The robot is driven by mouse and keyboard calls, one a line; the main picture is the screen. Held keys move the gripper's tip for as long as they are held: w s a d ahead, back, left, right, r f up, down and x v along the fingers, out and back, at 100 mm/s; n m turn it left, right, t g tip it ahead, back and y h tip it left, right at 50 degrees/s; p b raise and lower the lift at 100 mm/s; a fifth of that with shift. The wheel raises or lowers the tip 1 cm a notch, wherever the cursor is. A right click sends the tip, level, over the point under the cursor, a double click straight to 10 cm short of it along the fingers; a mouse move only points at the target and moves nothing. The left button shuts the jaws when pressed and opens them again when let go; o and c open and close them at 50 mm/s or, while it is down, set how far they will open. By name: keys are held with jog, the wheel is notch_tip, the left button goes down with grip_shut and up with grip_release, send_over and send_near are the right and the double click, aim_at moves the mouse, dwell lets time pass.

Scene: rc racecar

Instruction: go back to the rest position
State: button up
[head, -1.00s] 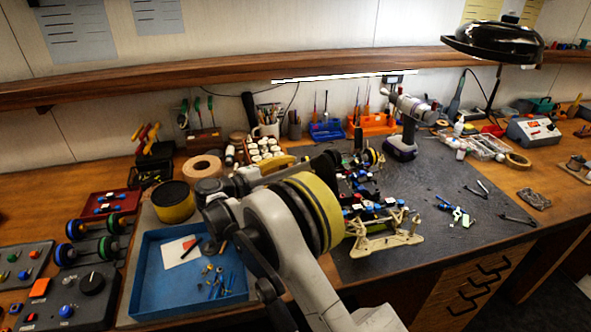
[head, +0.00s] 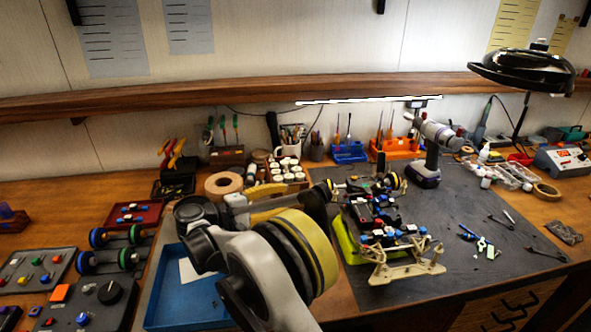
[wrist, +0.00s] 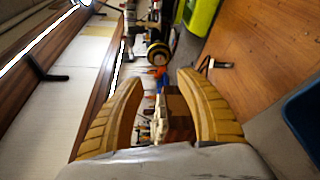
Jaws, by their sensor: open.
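My gripper (wrist: 158,77) shows in the wrist view with its two yellow ribbed fingers spread apart and nothing gripped between them. In the head view my arm is folded across the lower middle, in front of the blue tray, and the fingertips are hard to make out there. The partly built racecar (head: 378,212), with black, red and blue parts, sits on the dark mat (head: 470,200) right of my arm. A pale stand (head: 405,262) is at its near side. My gripper appears apart from the car.
The blue tray (head: 180,310) is partly hidden behind my arm. Control boxes and wheel pairs (head: 112,237) lie at left. A cordless drill (head: 428,160) stands behind the car. A black lamp (head: 520,70) hangs at upper right. Hand tools lie on the mat's right side.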

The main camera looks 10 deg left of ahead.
jog(key=s+d+r+m+g+y, duration=0.1)
jog(key=s+d+r+y, duration=0.15)
jog(key=d, duration=0.55)
jog(key=s+d+r+m+g+y, duration=0.1)
jog(key=d+r+g, duration=0.1)
jog(key=d+r, duration=0.35)
jog(key=s+d+r+m+g+y, duration=0.1)
jog(key=s+d+r+y, duration=0.1)
jog(key=d, duration=0.7)
jog(key=s+d+f+m+y, duration=0.1)
jog(key=s+d+m+y, duration=0.1)
jog(key=s, duration=0.6)
jog(key=s+d+f+m+y, duration=0.1)
jog(key=s+d+m+y, duration=0.2)
jog(key=s, duration=0.6)
jog(key=s+d+f+m+t+y, duration=0.1)
jog(key=s+d+f+m+y, duration=0.1)
jog(key=s, duration=0.7)
jog(key=shift+d+m, duration=0.4)
jog(key=shift+d, duration=0.25)
jog(key=shift+w+y, duration=0.1)
jog(key=shift+y, duration=0.15)
